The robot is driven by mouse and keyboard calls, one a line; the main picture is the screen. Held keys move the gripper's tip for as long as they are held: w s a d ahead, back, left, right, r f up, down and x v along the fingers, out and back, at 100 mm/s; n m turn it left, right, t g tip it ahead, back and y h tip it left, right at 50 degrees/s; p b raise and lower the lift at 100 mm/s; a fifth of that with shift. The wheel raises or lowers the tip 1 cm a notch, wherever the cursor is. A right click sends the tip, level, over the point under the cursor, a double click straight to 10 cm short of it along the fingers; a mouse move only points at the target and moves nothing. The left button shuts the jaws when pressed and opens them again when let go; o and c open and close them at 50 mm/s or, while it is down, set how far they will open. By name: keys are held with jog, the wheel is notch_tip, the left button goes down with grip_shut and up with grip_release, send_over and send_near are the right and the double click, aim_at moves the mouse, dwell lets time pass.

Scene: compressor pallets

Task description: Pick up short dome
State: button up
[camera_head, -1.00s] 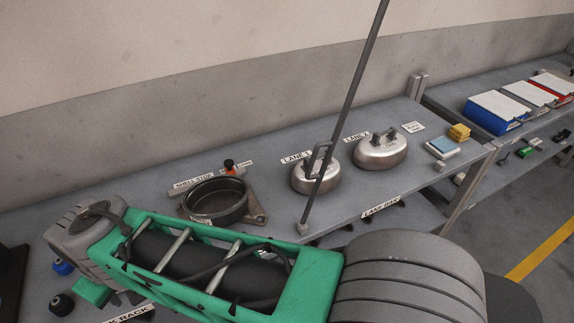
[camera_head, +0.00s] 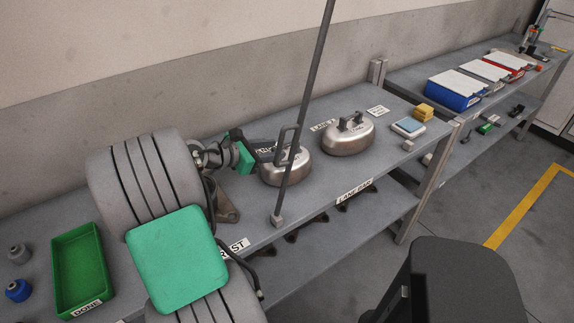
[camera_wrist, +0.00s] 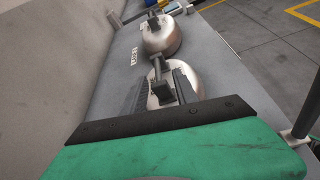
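Two steel domes with top handles stand on the grey bench. The near dome (camera_head: 288,172) is at lane 1, the far dome (camera_head: 347,138) at lane 2. I cannot read which is marked short. My gripper (camera_head: 264,153) is at the left side of the near dome's upright handle. In the wrist view, my gripper (camera_wrist: 163,92) has its two dark fingers apart. The near dome's handle (camera_wrist: 160,88) shows between or just beyond them, and contact cannot be told. The near dome (camera_wrist: 158,70) is partly hidden by the fingers; the far dome (camera_wrist: 161,38) stands beyond.
A thin grey post (camera_head: 305,110) rises at the bench's front edge, close in front of the near dome. A green tray (camera_head: 82,270) is at left.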

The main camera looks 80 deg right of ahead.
aim_at(286, 145)
jog(key=x, duration=0.5)
jog(key=shift+s+d+r, duration=0.1)
jog(key=shift+s+d, duration=0.05)
jog(key=shift+d, duration=0.15)
jog(key=shift+c, duration=0.2)
grip_shut()
dwell(0.7)
jog(key=shift+r, duration=0.15)
